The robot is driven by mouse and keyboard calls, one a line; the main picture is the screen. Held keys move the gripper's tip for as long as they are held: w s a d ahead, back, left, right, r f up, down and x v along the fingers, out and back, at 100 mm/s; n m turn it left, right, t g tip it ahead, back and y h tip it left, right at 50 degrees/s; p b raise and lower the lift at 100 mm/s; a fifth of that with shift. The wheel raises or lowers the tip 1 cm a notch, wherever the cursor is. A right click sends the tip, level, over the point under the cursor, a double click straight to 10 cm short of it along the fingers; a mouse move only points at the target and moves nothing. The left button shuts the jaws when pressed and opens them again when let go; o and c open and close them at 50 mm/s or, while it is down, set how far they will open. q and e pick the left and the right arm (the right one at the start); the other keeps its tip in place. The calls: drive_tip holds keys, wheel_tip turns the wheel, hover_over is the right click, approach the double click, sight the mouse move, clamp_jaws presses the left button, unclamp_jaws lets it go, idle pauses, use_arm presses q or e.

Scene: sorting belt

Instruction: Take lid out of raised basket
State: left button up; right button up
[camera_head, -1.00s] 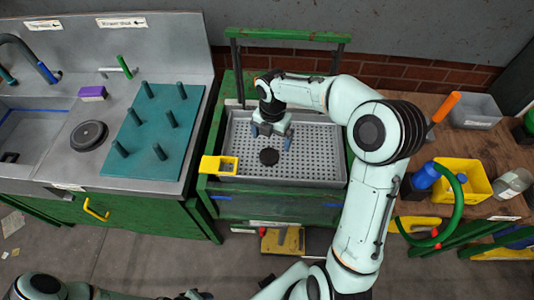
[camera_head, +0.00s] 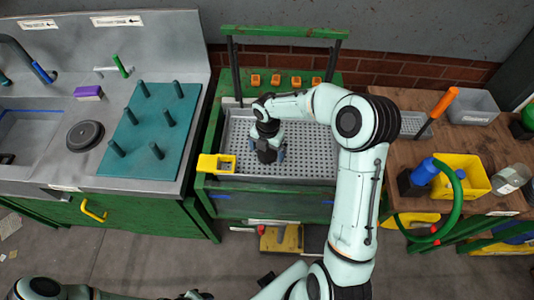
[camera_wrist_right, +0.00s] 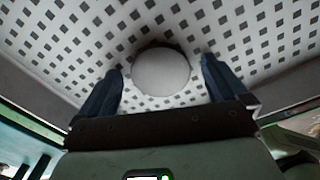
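The lid (camera_wrist_right: 162,71) shows in the right wrist view as a small round grey disc on the perforated floor of the grey basket (camera_head: 308,166). In the head view my right gripper (camera_head: 269,155) is down inside the basket, left of its middle, and largely hides the lid. In the right wrist view its two blue fingers (camera_wrist_right: 162,88) stand apart on either side of the lid, with gaps visible on both sides. My left arm shows at the bottom left of the head view; its gripper's opening cannot be made out there.
A yellow box (camera_head: 217,164) sits at the basket's left front corner. A green frame with dark posts (camera_head: 285,32) rises behind the basket, with several orange blocks (camera_head: 295,80) below it. The sink counter with a teal peg board (camera_head: 152,125) stands left, a wooden bench (camera_head: 430,148) right.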

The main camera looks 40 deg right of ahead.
drive_tip(key=c, duration=1)
drive_tip(key=shift+o, duration=0.2)
drive_tip(key=shift+r, duration=0.1)
